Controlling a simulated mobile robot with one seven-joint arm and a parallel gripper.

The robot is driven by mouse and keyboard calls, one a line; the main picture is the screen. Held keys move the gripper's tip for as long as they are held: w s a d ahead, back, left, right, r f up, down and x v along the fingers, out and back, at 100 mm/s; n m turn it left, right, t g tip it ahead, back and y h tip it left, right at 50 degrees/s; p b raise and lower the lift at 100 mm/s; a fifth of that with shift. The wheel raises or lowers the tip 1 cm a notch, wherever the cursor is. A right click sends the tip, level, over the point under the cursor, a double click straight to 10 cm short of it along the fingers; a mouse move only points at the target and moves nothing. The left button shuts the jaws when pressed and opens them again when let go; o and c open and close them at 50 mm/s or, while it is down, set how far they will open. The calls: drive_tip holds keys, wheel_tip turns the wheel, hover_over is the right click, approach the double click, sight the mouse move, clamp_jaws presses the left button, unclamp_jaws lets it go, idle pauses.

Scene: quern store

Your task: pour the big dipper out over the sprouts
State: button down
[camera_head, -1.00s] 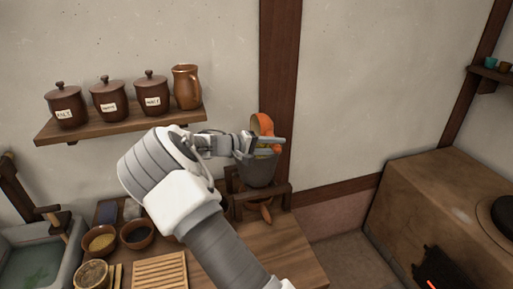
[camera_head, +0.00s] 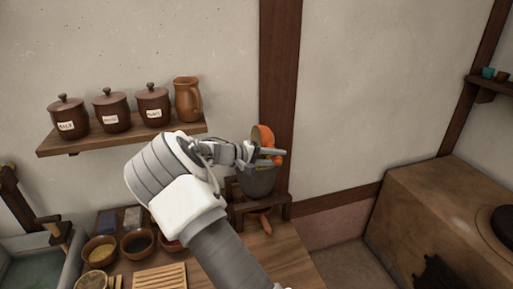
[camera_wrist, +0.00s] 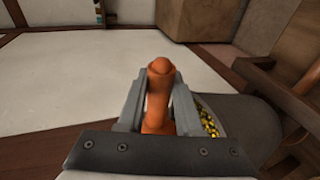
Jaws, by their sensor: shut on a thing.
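The orange big dipper (camera_head: 263,135) is held at the grey bucket's rim, its bowl raised and tipped on its side. My gripper (camera_head: 268,155) is shut on its handle; the wrist view shows the orange handle (camera_wrist: 158,108) between both fingers. The grey bucket (camera_head: 258,183) stands directly below my gripper. Small yellow-green pieces, likely the sprouts (camera_wrist: 208,122), show inside it in the wrist view. The inside of the dipper's bowl is mostly hidden, so I cannot tell what it holds.
A wooden stand (camera_head: 275,210) surrounds the bucket. An orange tapered thing (camera_head: 265,225) lies below it. Bowls (camera_head: 100,248) and a slatted board (camera_head: 160,277) crowd the counter. A shelf (camera_head: 120,137) with jars and a jug (camera_head: 187,98) hangs behind my arm.

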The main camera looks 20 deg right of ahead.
drive_tip(key=shift+d+r+y+p, duration=0.15)
drive_tip(key=shift+d+y+p, duration=0.55)
drive_tip(key=shift+p, duration=0.25)
drive_tip(key=shift+w+f, duration=0.1)
drive_tip(key=shift+f, duration=0.25)
drive_tip(key=shift+d, duration=0.15)
drive_tip(key=p, duration=0.1)
drive_tip(key=y+p, duration=0.1)
drive_tip(key=p, duration=0.1)
drive_tip(key=shift+d+r+y, duration=0.3)
drive_tip(key=shift+r, duration=0.1)
drive_tip(key=shift+d+r+g+y+p, duration=0.2)
drive_tip(key=shift+g+y+p, duration=0.15)
drive_tip(key=shift+p, duration=0.85)
